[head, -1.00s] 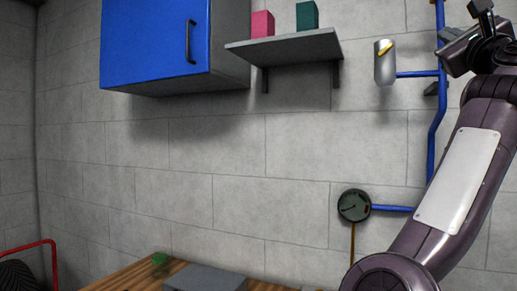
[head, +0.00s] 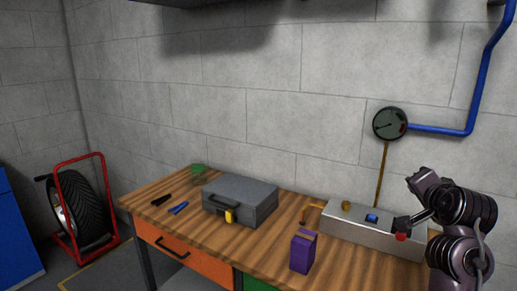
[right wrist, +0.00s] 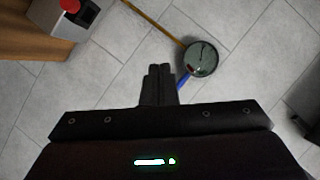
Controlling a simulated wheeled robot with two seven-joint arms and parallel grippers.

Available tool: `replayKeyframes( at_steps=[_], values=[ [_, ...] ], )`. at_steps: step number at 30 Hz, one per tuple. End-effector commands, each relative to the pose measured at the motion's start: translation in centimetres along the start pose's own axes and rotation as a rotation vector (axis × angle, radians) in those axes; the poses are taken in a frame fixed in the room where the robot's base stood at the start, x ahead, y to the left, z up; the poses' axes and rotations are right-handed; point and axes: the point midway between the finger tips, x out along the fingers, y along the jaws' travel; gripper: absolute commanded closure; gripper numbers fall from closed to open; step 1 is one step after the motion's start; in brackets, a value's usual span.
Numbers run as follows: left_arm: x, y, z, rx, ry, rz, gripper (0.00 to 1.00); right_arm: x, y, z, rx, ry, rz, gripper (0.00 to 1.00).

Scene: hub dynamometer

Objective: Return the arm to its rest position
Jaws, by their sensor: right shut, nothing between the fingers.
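My right arm (head: 465,208) stands folded at the right edge of the head view, in front of the right end of the workbench. Its gripper (head: 413,181) points left, below and to the right of the round gauge in the picture. In the right wrist view the two dark fingers (right wrist: 160,70) are together with nothing between them. They appear just beside the gauge (right wrist: 200,58), apart from it as far as I can tell. My left arm and gripper are not in view.
The wooden workbench (head: 192,222) carries a grey case (head: 240,198), a purple box (head: 303,252) and a metal box (head: 345,228) with a red knob (head: 400,237), close to my arm. The gauge (head: 390,124) hangs on the wall. A wheel trolley (head: 80,205) stands left.

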Motion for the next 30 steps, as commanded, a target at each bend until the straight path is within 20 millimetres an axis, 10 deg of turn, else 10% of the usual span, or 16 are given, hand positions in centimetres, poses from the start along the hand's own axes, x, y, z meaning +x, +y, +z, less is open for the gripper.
replayKeyframes(
  at_steps=[12,30],
  values=[
    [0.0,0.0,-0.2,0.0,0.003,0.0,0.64,-7.8,16.2,22.7,-0.727,-0.502,0.228,1.0],
    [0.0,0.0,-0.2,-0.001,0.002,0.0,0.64,-22.0,25.2,34.8,-1.122,-1.007,0.187,1.0]
  ],
)
